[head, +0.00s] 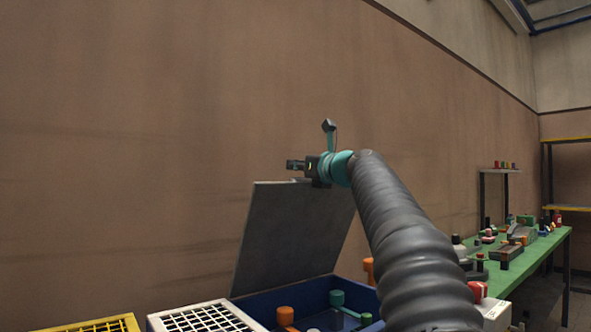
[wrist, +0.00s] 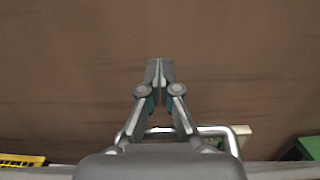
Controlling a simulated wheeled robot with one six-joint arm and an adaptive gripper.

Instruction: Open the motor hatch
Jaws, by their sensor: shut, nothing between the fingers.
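The motor hatch appears to be the flat grey lid (head: 293,235), which stands raised and steeply tilted above an open blue box (head: 262,302). My gripper (head: 294,165) is just above the lid's top edge, pointing left toward the wall. In the wrist view my gripper (wrist: 158,68) has its fingertips together with nothing between them. A silver bar handle (wrist: 238,138) shows behind and below the fingers, partly hidden by them. Whether the gripper touches the lid or handle cannot be told.
Inside the box are orange and teal parts (head: 337,298). A white grid-topped crate (head: 165,322) and a yellow one (head: 125,322) stand at the left. A green bench (head: 545,243) with several tools is at the right. The brown wall (head: 150,130) lies behind.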

